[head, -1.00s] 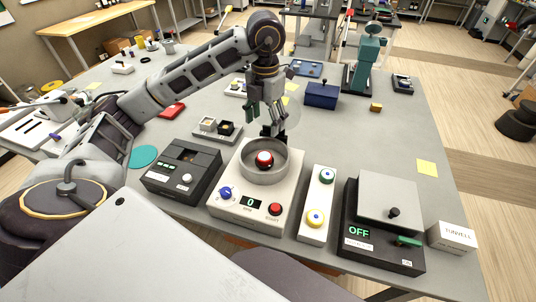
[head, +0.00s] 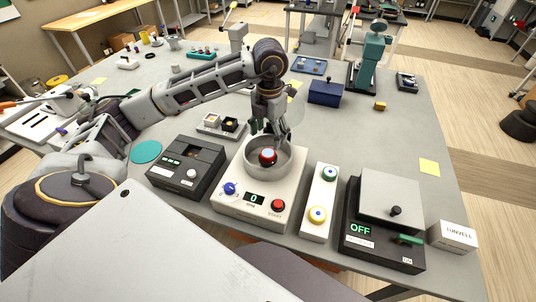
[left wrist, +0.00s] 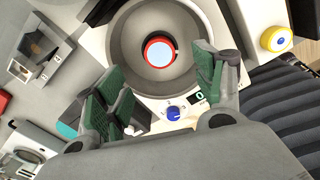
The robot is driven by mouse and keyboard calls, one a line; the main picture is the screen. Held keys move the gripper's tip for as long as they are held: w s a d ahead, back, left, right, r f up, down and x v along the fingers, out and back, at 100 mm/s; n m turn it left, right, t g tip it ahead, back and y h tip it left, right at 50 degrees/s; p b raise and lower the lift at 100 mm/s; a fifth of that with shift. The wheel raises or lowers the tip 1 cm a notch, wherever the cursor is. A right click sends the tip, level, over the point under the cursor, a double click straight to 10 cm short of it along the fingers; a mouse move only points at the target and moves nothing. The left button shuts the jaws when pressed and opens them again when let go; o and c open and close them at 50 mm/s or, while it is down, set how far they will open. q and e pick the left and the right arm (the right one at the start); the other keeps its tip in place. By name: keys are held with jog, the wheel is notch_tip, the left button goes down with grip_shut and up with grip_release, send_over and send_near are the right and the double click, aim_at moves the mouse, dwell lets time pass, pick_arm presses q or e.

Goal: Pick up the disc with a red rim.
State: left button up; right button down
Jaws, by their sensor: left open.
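The disc with a red rim (head: 268,157) sits inside a round grey bowl (head: 291,163) on a white device with a dial and a display reading 0. In the left wrist view the disc (left wrist: 159,52) shows its red rim and a pale centre, inside the bowl (left wrist: 122,45). My left gripper (head: 270,136) is open and empty, its fingers pointing down above the bowl. In the left wrist view its green-padded fingers (left wrist: 160,78) are spread apart, with the disc seen between and beyond them. My right gripper is not in view.
A black device (head: 185,164) stands left of the white device (head: 262,197). A white button panel (head: 319,202) and a larger black device reading OFF (head: 383,222) stand to the right. A blue box (head: 325,93) is farther back.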

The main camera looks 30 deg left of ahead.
aim_at(268, 152)
pick_arm(q)
jog(key=shift+f, duration=1.3)
jog(key=shift+f, duration=0.15)
jog(key=shift+w+a+f+p, duration=0.1)
jog(key=shift+f+p, duration=0.7)
jog(key=shift+f, duration=1.65)
jog(key=c, duration=1.2)
jog(key=shift+r, duration=0.2)
